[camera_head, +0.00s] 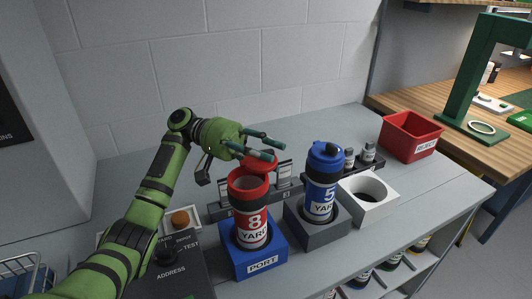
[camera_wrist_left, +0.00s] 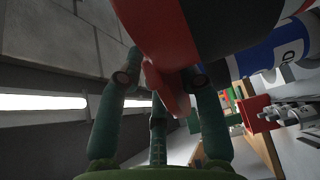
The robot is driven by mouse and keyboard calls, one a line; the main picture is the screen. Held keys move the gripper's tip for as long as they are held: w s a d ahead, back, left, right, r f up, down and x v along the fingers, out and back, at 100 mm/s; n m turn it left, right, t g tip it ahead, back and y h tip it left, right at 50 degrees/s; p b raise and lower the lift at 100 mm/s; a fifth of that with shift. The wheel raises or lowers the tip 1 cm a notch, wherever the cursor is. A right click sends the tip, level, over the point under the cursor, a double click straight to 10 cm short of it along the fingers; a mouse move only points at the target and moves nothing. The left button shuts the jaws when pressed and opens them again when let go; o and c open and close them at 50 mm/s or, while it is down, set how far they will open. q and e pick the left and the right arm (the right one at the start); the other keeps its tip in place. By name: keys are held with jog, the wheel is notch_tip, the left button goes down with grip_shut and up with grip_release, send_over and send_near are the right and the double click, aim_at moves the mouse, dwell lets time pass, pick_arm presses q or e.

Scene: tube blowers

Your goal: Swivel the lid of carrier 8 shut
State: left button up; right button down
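Carrier 8 (camera_head: 249,218) is a red tube with a black band, upright in the blue PORT block (camera_head: 258,262). Its mouth is uncovered at the top. Its red lid (camera_head: 262,163) is swung out behind the mouth. My left gripper (camera_head: 277,151) is just above and behind the carrier, at the lid. In the left wrist view its fingers are spread apart, with a red part of the lid (camera_wrist_left: 172,92) between them. I cannot tell whether they touch it. The carrier's red and dark body fills the top of that view. My right gripper is not in view.
Blue carrier 5 (camera_head: 323,180) stands upright in a grey block (camera_head: 312,231) to the right, its lid on. Farther right are a white block with a round hole (camera_head: 386,202) and a red REJECT bin (camera_head: 411,136). A dark rack with small bottles stands behind.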

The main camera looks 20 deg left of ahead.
pick_arm(q)
jog(key=shift+a, duration=0.1)
jog(key=shift+w+a, duration=0.1)
jog(key=shift+a, duration=0.2)
jog(key=a, duration=0.6)
jog(key=shift+w+a, duration=0.35)
jog(key=shift+w, duration=0.05)
